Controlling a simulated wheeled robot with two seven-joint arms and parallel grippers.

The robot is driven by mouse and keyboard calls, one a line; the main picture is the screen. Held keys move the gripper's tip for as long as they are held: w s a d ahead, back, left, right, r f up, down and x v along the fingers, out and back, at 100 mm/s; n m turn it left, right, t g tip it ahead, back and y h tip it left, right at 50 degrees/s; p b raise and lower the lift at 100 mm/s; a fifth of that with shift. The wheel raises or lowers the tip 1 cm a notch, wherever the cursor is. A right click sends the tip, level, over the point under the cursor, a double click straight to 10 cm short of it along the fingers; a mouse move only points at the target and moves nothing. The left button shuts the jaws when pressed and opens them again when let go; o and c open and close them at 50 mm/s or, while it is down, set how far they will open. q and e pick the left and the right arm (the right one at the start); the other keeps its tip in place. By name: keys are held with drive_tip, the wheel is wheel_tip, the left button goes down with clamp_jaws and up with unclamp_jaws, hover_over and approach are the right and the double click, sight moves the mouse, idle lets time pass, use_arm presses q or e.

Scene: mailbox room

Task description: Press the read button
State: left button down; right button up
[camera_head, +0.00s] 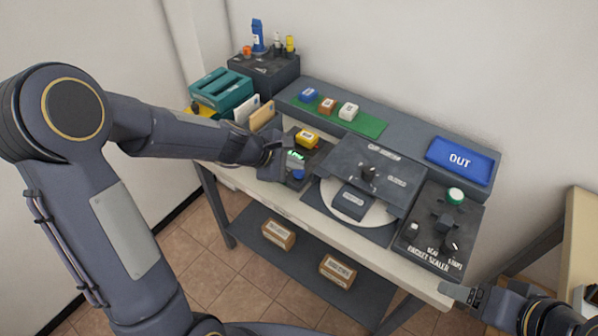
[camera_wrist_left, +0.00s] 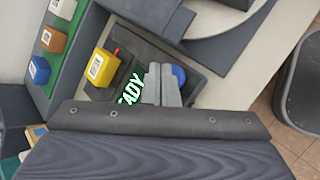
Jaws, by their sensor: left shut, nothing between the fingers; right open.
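The dark reader unit (camera_head: 312,158) sits on the bench left of centre. It bears a lit green display (camera_head: 295,155), which ends in "ADY" in the left wrist view (camera_wrist_left: 131,90), and a round blue button (camera_head: 298,174). A yellow labelled block (camera_head: 306,138) sits at its back end, also in the left wrist view (camera_wrist_left: 100,67). My left gripper (camera_head: 283,160) is shut and empty over the unit. In the left wrist view its fingertips (camera_wrist_left: 163,72) are right beside the blue button (camera_wrist_left: 179,75); I cannot tell whether they touch it. My right gripper (camera_head: 464,294) is open near the bench's front right corner.
A turntable machine (camera_head: 367,175) stands right of the reader, then the packet sealer (camera_head: 437,228). Behind are a green mat (camera_head: 360,124) with small blocks and a blue OUT tray (camera_head: 460,160). Envelopes (camera_head: 262,116) and teal holders (camera_head: 221,90) stand at the left. Boxes (camera_head: 278,234) lie on the lower shelf.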

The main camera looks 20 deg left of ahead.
sight(295, 173)
use_arm(q)
drive_tip(key=shift+f+b, duration=0.45)
drive_tip(key=shift+f, duration=0.15)
idle(0.7)
drive_tip(key=shift+r, duration=0.1)
drive_tip(key=shift+r+p, duration=0.85)
wheel_tip(295, 173, up, 5)
drive_tip(key=p, duration=0.5)
drive_tip(key=shift+r, duration=0.1)
idle(0.7)
